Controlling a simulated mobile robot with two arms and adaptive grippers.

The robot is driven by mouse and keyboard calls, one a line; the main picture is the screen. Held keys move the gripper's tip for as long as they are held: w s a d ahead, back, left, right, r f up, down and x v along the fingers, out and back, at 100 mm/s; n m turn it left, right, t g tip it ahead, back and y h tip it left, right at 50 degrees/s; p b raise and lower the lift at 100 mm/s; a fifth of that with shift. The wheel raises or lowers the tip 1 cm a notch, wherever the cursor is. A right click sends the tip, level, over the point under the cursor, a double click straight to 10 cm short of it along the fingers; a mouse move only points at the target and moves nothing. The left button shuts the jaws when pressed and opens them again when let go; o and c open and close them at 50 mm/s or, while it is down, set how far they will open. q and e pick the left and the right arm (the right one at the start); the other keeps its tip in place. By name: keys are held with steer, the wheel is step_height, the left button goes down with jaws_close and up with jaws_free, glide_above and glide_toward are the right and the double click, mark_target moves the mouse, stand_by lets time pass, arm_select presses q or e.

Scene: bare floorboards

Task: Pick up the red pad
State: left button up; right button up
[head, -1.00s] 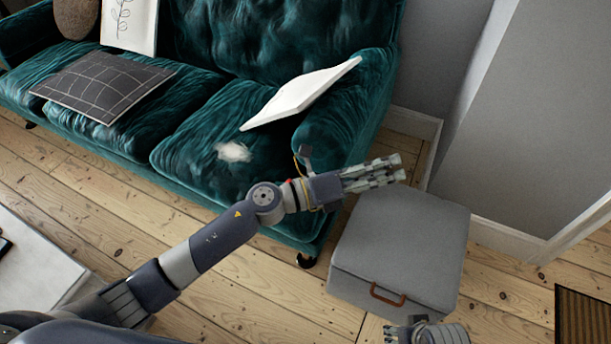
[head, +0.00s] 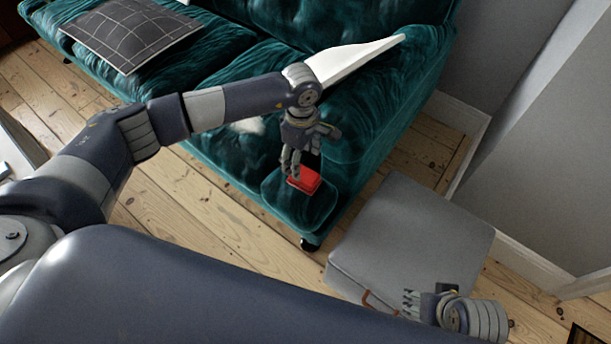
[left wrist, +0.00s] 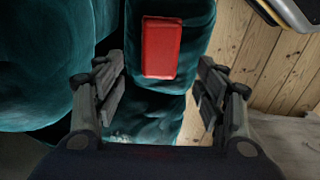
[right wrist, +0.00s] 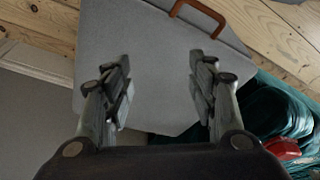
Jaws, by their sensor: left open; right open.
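The red pad (head: 304,179) lies on the front of the green velvet sofa's right arm. My left gripper (head: 290,168) is just above and beside it, pointing down, and hides a little of it. In the left wrist view the red pad (left wrist: 161,47) lies ahead of the open fingers (left wrist: 155,95), between their lines and apart from both. My right gripper (head: 410,302) is open and empty over the grey box. In the right wrist view its fingers (right wrist: 160,95) are apart above the box lid, and the red pad (right wrist: 283,148) shows at the lower right.
The grey box (head: 415,235) with a brown handle stands on the floorboards right of the sofa (head: 215,60). A white flat cushion or panel (head: 350,60) lies on the sofa near its arm. A dark gridded cushion (head: 130,32) lies further left.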

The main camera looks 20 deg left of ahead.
mark_target(304, 173)
arm_select(q)
steer(key=shift+f, duration=0.95)
steer(key=shift+s+d+f+b, duration=0.1)
steer(key=shift+f+b, duration=0.1)
steer(key=shift+f, duration=0.65)
steer(key=shift+w+d+f+b, duration=0.1)
steer(key=shift+d+f+b, duration=0.1)
steer(key=shift+f, duration=0.7)
steer(key=shift+s+d+f+b, duration=0.1)
steer(key=shift+f+b, duration=0.1)
steer(key=shift+f, duration=0.65)
arm_select(e)
steer(key=shift+v, duration=2.05)
steer(key=shift+w+d, duration=0.1)
steer(key=shift+d, duration=0.1)
arm_select(q)
steer(key=c, duration=1.2)
